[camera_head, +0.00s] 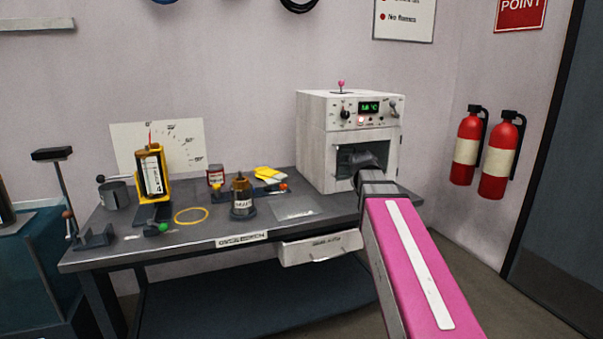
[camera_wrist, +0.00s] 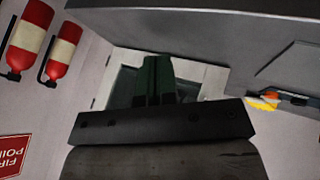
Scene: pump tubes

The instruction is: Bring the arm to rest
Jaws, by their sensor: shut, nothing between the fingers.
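My arm, with a pink panel, reaches up from the lower right in the head view. My gripper (camera_head: 366,160) is dark and sits in front of the open front of a white boxy unit (camera_head: 313,150) on the bench. In the wrist view my gripper (camera_wrist: 157,62) shows dark green fingers close together, with nothing between them. The wrist picture is upside down. The head view does not show clearly whether the fingertips are inside the unit's opening.
The grey bench (camera_head: 330,222) carries a yellow-framed bottle holder (camera_head: 152,174), a dark bottle (camera_head: 242,197), a yellow ring (camera_head: 190,215) and yellow gloves (camera_head: 268,174). A white drawer (camera_head: 320,248) is at its front. Two fire extinguishers (camera_head: 500,160) (camera_head: 467,150) hang on the right wall.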

